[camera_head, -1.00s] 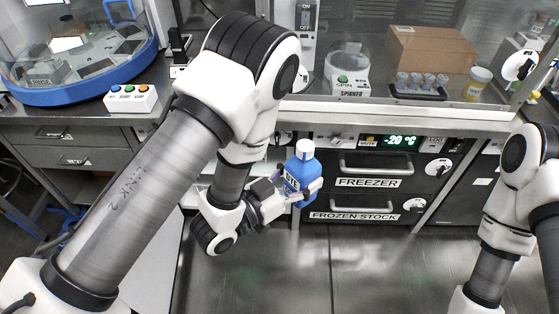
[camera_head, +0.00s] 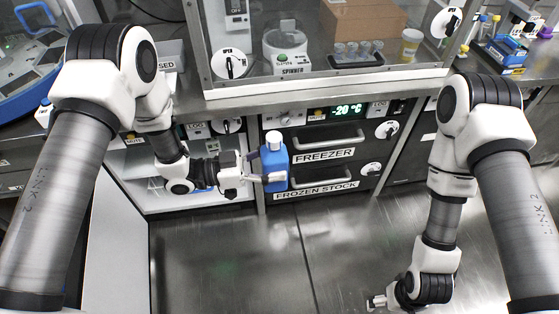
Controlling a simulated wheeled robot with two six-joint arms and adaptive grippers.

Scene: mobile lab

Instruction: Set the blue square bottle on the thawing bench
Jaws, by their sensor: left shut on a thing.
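The blue square bottle (camera_head: 274,170) has a white cap and is upright in the camera_head view. My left gripper (camera_head: 266,178) is shut on it from the left and holds it in the air in front of the freezer drawers. My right gripper (camera_head: 375,302) hangs low at the bottom edge, far from the bottle, and is too small to tell open from shut. No label in view names a thawing bench, so I cannot tell which surface it is.
A freezer (camera_head: 323,154) with two closed drawers stands behind the bottle. Left of it is an open lit cabinet (camera_head: 200,199), its white door (camera_head: 113,245) swung out. A glass-fronted hood with a spinner (camera_head: 287,54) is above. The floor (camera_head: 345,250) ahead is clear.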

